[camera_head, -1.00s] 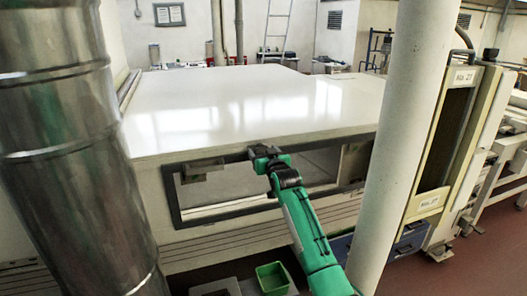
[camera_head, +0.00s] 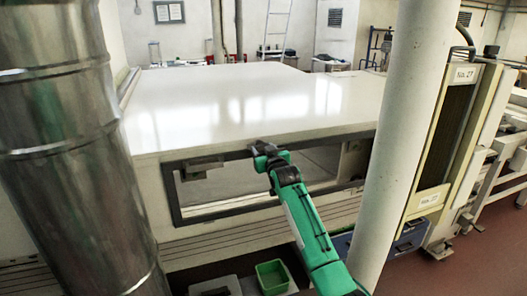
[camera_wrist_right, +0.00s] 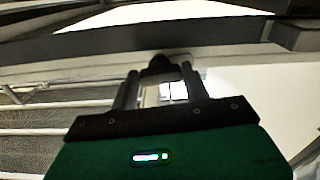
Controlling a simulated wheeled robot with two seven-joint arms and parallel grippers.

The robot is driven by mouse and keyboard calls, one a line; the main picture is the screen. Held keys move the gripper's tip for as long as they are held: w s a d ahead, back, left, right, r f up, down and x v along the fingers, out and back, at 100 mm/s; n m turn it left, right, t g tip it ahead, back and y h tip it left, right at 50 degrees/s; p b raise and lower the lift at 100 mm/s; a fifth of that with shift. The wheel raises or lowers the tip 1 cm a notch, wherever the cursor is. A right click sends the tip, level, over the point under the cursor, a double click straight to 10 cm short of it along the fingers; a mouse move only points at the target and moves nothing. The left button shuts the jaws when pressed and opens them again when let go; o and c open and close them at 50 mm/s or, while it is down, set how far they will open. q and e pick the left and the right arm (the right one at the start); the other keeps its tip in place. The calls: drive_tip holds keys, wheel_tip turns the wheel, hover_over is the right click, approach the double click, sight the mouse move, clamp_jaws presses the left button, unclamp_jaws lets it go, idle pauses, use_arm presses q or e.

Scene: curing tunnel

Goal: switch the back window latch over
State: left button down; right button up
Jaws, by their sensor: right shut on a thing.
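The window (camera_head: 176,200) is a dark-framed opening in the front side of a large white-topped housing. My right gripper (camera_head: 263,148) is at the top bar of its frame, with the green arm coming up from below. In the right wrist view the two fingers (camera_wrist_right: 160,82) are shut on a small dark piece, seemingly the latch (camera_wrist_right: 158,65), at the frame bar. Most of the latch is hidden by the gripper in the head view, and I cannot tell which way it is set. My left gripper is not in view.
A shiny metal duct (camera_head: 65,150) stands at the left, and a white column (camera_head: 405,130) stands close to the right of my arm. A green bin (camera_head: 272,277) is on the floor below the window. The housing's white top (camera_head: 240,95) is clear.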

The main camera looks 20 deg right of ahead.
drive_tip(key=shift+n+p, duration=0.8)
drive_tip(key=shift+n, duration=7.7)
drive_tip(key=o, duration=1)
drive_tip(key=shift+s, duration=0.1)
drive_tip(key=s+b, duration=0.4)
drive_tip(key=s, duration=0.9)
drive_tip(key=shift+s+d, duration=0.25)
drive_tip(key=shift+s, duration=0.1)
